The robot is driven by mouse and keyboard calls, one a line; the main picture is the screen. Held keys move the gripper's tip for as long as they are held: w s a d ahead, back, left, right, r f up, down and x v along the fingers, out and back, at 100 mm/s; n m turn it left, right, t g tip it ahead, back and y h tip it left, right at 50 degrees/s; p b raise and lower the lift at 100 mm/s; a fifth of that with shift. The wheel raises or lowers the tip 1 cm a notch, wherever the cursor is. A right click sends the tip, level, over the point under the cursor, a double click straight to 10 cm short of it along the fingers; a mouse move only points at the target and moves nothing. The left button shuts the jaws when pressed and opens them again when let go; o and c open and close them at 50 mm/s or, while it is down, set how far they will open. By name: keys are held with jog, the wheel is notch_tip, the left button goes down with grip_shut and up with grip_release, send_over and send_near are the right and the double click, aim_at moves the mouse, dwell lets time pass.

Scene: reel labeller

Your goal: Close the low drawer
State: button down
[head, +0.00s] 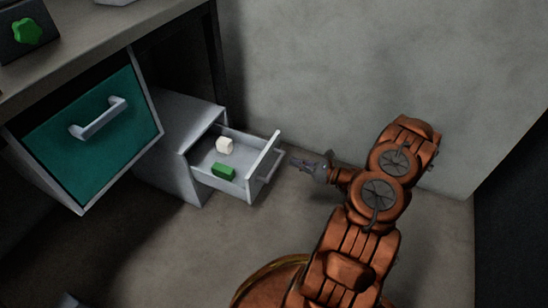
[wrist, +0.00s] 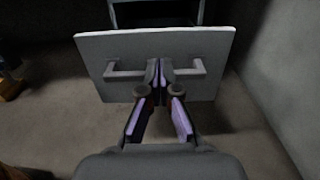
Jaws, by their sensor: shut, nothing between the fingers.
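The low drawer (head: 235,170) is pulled out of a grey cabinet (head: 178,150) under the worktop. In the wrist view the drawer front (wrist: 212,48) is a pale panel with a bar handle (wrist: 196,69). My gripper (head: 296,164) is in front of the drawer front, to its right in the head view. In the wrist view its fingertips (wrist: 160,66) are together at the middle of the handle and hide that part. The fingers are shut with nothing between them. I cannot tell whether they touch the handle.
A teal-fronted drawer or bin (head: 92,127) with a grey handle hangs under the worktop (head: 95,50) at left. A green star-shaped button (head: 27,32) sits on a dark box above. A grey wall (head: 350,70) stands behind. Floor is clear around the drawer.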

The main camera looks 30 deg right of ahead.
aim_at(267, 152)
jog(key=b+x, duration=0.2)
jog(key=x, duration=0.6)
jog(key=shift+s+f+b, duration=0.1)
jog(key=shift+b, duration=0.2)
jog(key=shift+w+a, duration=0.2)
jog(key=shift+w, duration=0.2)
jog(key=shift+w+a, duration=0.1)
